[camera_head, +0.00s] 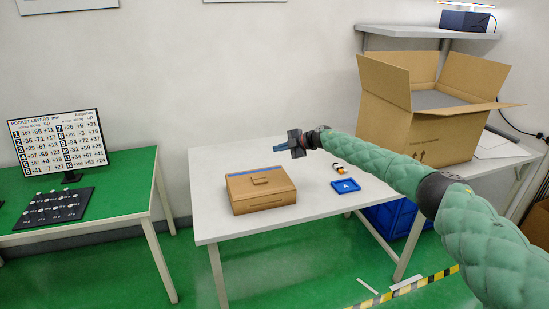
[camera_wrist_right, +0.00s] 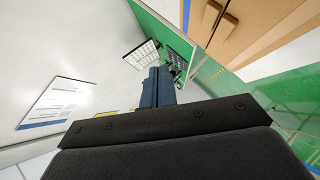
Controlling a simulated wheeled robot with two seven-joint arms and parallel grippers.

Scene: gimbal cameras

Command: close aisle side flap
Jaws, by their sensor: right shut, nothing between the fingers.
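A large open cardboard carton (camera_head: 400,122) stands on the right part of the white table in the head view. Its top flaps stick up and outward: the left flap (camera_head: 384,80) leans up and out, the back flap (camera_head: 478,70) stands up, and the front flap (camera_head: 468,107) juts out to the right. I cannot tell which flap is the aisle side one. My right gripper (camera_head: 280,147) is shut and empty, well left of the carton, above and behind a small cardboard box. Its closed fingers (camera_wrist_right: 158,88) also show in the wrist view. My left gripper is not in view.
The small brown box (camera_head: 262,193) sits on the white table (camera_head: 318,207), with a blue tray (camera_head: 345,185) and a small orange-black item (camera_head: 338,168) to its right. A shelf (camera_head: 420,32) hangs above the carton. A green table (camera_head: 110,190) with a monitor (camera_head: 58,142) stands left.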

